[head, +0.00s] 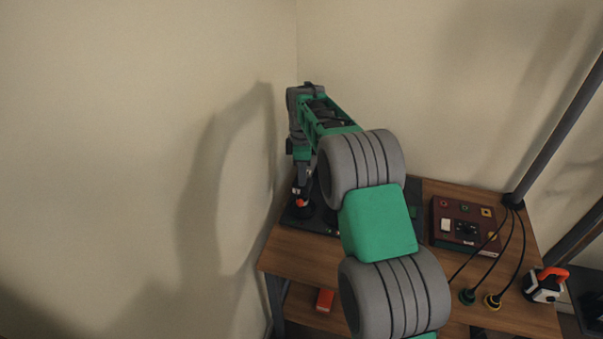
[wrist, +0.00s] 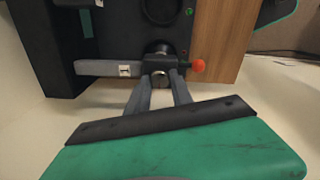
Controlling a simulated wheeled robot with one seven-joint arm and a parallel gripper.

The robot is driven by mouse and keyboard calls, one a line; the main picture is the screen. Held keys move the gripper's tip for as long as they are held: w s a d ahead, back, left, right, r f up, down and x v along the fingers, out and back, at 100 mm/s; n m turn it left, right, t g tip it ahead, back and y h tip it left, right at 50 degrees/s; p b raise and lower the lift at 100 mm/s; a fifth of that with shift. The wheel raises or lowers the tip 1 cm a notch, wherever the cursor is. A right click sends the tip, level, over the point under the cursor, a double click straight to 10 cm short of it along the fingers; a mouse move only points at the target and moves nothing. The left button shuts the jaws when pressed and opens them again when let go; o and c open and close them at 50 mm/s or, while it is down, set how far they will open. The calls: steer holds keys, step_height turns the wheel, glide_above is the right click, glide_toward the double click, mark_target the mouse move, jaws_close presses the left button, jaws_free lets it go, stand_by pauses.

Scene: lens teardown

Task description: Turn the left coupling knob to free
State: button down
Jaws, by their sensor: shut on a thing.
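The coupling knob is a dark hub (wrist: 155,64) on a black unit (wrist: 110,25) in the wrist view. A grey bar with a small white mark runs left from it, and a red tip (wrist: 197,65) sticks out right. My gripper (wrist: 161,80) is shut on the knob, with one grey finger on each side. In the head view my gripper (head: 301,188) is at the table's left end, just above the red-orange tip (head: 302,203). My arm hides much of the black unit there, so the knob's setting cannot be read.
A dark round part (wrist: 160,9) and a green light (wrist: 189,12) lie beyond the knob. A maroon control box (head: 466,226) stands right on the wooden table (head: 290,251). Cables end in green and yellow plugs. An orange-handled device (head: 545,284) sits at the right edge. A wall is close on the left.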

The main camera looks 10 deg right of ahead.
steer(key=c, duration=1.1)
jaws_free()
step_height(320, 180, up, 7)
steer(key=shift+r+b, duration=0.2)
steer(key=shift+b, duration=0.4)
steer(key=shift+r, duration=0.25)
